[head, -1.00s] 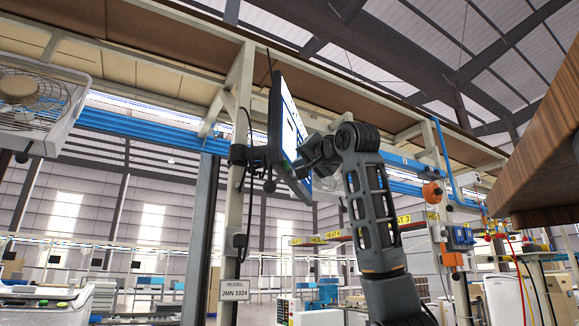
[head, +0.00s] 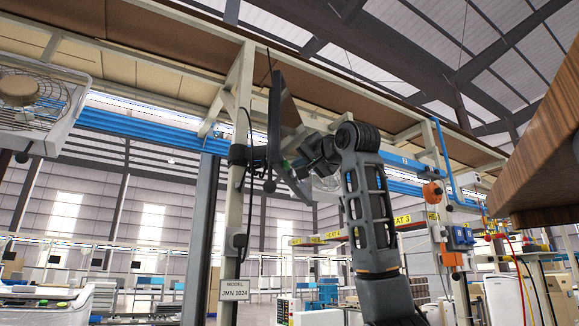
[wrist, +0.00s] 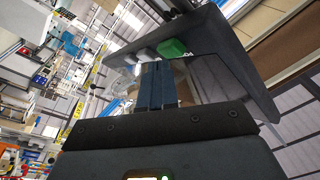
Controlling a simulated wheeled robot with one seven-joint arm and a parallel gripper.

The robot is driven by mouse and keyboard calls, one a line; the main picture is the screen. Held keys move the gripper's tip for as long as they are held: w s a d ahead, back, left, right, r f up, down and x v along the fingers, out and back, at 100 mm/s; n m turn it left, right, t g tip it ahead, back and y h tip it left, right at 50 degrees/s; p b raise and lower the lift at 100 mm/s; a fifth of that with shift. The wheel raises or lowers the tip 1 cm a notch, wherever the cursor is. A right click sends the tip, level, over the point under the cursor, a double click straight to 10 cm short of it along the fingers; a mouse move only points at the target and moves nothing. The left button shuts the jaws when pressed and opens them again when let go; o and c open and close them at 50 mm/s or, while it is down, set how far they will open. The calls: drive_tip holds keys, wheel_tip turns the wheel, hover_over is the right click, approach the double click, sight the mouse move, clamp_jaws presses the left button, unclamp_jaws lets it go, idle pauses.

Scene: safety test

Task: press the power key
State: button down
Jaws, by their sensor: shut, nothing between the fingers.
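A dark, flat monitor (head: 283,115) hangs on a post, seen nearly edge-on in the head view, and its screen is dark. In the wrist view its lower edge (wrist: 235,55) carries a green key (wrist: 172,47) beside white lettering, partly legible, and grey keys (wrist: 146,53) to its left. My gripper (head: 300,168) is at the monitor's lower front edge. In the wrist view its shut fingers (wrist: 153,66) end right by the green key and the neighbouring grey key. I cannot tell whether the tips touch a key. Nothing is held.
The monitor's post (head: 235,170) and a cable stand behind it. A fan (head: 35,95) hangs at upper left. A wooden board edge (head: 545,150) juts in at upper right. Orange and blue boxes (head: 460,236) sit on a post to the right.

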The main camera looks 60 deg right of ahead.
drive_tip(key=shift+s+d+b, duration=0.1)
drive_tip(key=shift+s+d, duration=0.15)
drive_tip(key=shift+s, duration=0.7)
drive_tip(key=shift+s+d+b, duration=0.1)
drive_tip(key=shift+s+d, duration=0.1)
drive_tip(key=shift+s, duration=0.8)
drive_tip(key=shift+s+d+b, duration=0.1)
drive_tip(key=shift+s+d, duration=0.15)
drive_tip(key=shift+s, duration=0.7)
